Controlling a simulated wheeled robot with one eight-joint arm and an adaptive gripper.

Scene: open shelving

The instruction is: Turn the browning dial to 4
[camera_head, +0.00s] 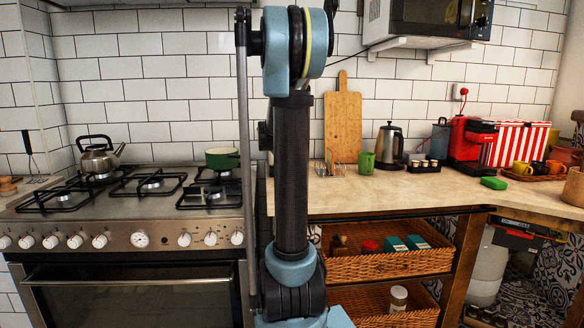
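No toaster or dial marked for browning can be made out in this view. The dials I see are the white knobs (101,241) on the front panel of the steel oven (140,282), with a round white gauge (140,239) among them. Their markings are too small to read. My arm stands upright in the middle of the view, in front of the right end of the oven and the left end of the counter. It hides part of both. My gripper is not visible.
The wooden counter (350,190) carries a green mug (366,163), a steel kettle (389,146) and a red coffee machine (468,140). A microwave (425,20) hangs above. Wicker drawers (375,267) sit below. A kettle (97,157) and green pot (222,158) stand on the hob.

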